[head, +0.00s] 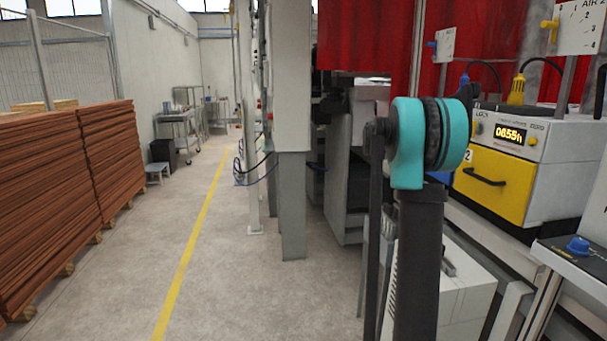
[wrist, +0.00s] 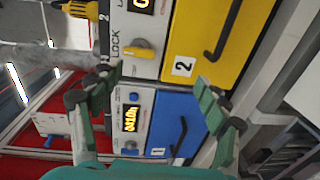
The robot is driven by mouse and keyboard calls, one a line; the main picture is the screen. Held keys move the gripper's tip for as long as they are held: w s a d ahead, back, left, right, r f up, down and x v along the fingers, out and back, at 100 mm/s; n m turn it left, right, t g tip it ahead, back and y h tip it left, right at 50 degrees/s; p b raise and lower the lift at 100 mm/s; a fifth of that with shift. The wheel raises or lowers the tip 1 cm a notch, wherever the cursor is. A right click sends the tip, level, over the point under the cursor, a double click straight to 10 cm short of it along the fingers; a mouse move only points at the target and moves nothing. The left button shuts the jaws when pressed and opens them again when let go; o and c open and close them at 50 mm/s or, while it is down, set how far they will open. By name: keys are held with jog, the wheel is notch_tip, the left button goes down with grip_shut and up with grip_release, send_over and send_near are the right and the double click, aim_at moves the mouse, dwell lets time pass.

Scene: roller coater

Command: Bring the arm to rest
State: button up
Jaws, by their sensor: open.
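My arm stands upright at the right of the head view, with a teal joint (head: 408,145) on a dark link (head: 418,270). My gripper is not visible there. In the wrist view my gripper (wrist: 158,80) is open, its two green-padded fingers spread wide with nothing between them. Beyond the fingers, the sideways picture shows a unit with a yellow drawer (wrist: 210,45) marked 2 and one with a blue drawer (wrist: 172,128) marked 1. Both drawers look shut. I cannot tell the exact gap between fingertips and units; no contact is clear.
The yellow drawer (head: 493,185) also shows right of my arm in the head view, near a blue knob (head: 577,245). Red curtains (head: 365,35) hang behind. Stacked brown boards (head: 60,170) stand left. The floor aisle (head: 220,240) with a yellow line is clear.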

jog(key=s+a+f+t+y, duration=0.1)
jog(key=s+a+f+y, duration=0.7)
jog(key=s+a+f, duration=1)
jog(key=s+a+f+t+y, duration=0.1)
jog(key=s+a+f+y, duration=0.8)
jog(key=s+a+f, duration=0.9)
notch_tip(320, 180, down, 5)
jog(key=shift+s+a+f+m+t, duration=0.2)
jog(key=shift+s+m+t, duration=0.15)
jog(key=shift+s, duration=0.25)
